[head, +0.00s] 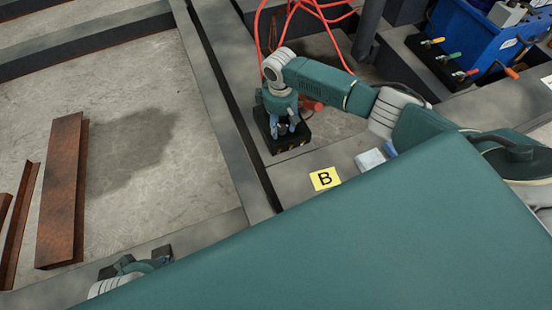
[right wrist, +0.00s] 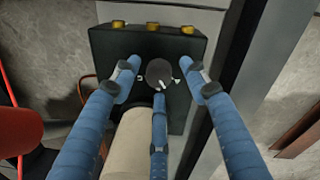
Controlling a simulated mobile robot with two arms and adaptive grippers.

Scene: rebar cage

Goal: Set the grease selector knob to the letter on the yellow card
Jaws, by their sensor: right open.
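The yellow card (head: 325,179) lies on the grey beam and shows a black letter B. The black selector box (head: 290,142) stands just beyond it, under my right gripper (head: 287,126). In the right wrist view the dark round knob (right wrist: 158,72) sits on the box's face with a white pointer mark towards its lower right. Small white marks around the knob are too small to read. My right gripper's blue fingers are open around the knob, apparently apart from it. My left gripper (head: 140,266) is partly in view at the lower left, largely hidden by my body.
Brass fittings (right wrist: 152,27) line one edge of the box. Red hoses (head: 300,15) hang behind it. A blue machine (head: 480,42) and a black block with coloured levers (head: 440,62) stand at the upper right. Rusty steel pieces (head: 62,190) lie at left.

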